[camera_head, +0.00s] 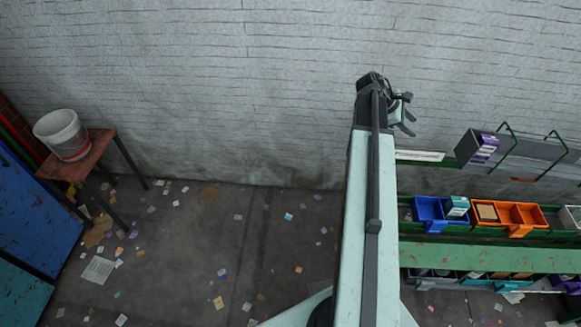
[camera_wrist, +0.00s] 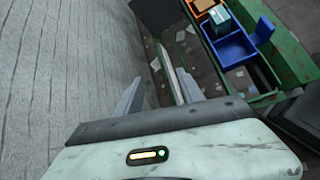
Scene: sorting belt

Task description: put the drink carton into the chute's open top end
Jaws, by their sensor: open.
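A teal box with a pale top (camera_head: 457,205), which looks like the drink carton, stands in the blue bin on the right. It also shows in the wrist view (camera_wrist: 221,20), at the edge of the blue bin. The grey chute (camera_head: 530,150) with green hoops is at the upper right; a purple and white printed piece (camera_head: 484,148) is at its left end, and I cannot tell whether it is a label or a carton. My gripper (camera_head: 407,115) is raised, open and empty, left of the chute and apart from the box. Its fingers also show in the wrist view (camera_wrist: 160,88).
The blue bin (camera_head: 428,210) and orange bin (camera_head: 520,218) sit on a rack above a green beam (camera_head: 480,259); a brown box (camera_head: 487,212) is in the orange bin. A bucket (camera_head: 62,135) stands on a stool at left. The littered floor (camera_head: 200,240) has free room.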

